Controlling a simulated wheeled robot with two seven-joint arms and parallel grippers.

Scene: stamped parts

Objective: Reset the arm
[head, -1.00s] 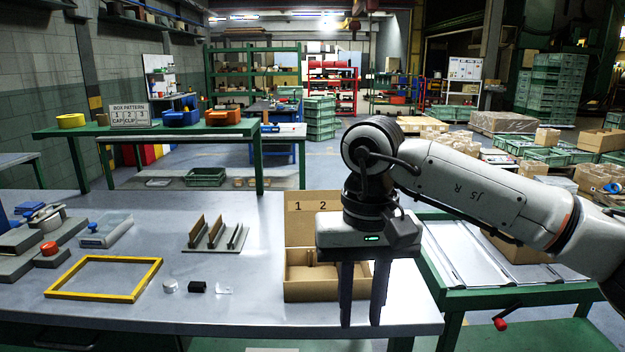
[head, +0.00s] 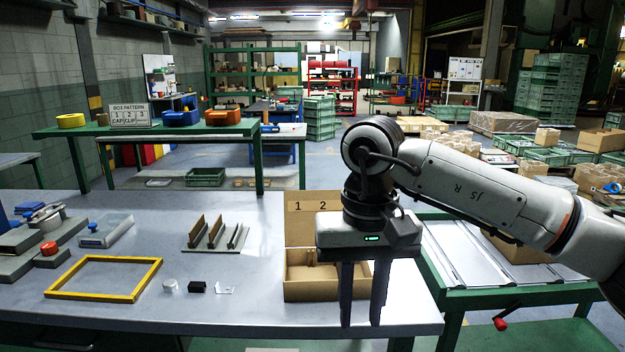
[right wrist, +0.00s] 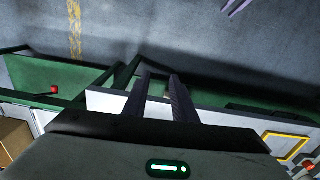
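My right gripper (head: 362,322) points down in the head view, in front of the right part of a cardboard box (head: 297,292) marked 1 and 2. Its two fingers are apart with nothing between them. The fingers also show in the right wrist view (right wrist: 158,82), apart and empty, above the table's edge and the floor. The right arm (head: 480,190) reaches in from the right and hides part of the box. My left gripper is not in view.
On the grey table (head: 240,312) lie a yellow frame (head: 104,298), a white cap (head: 170,286), a black block (head: 197,287), a small clear clip (head: 224,290) and a divider rack (head: 215,240).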

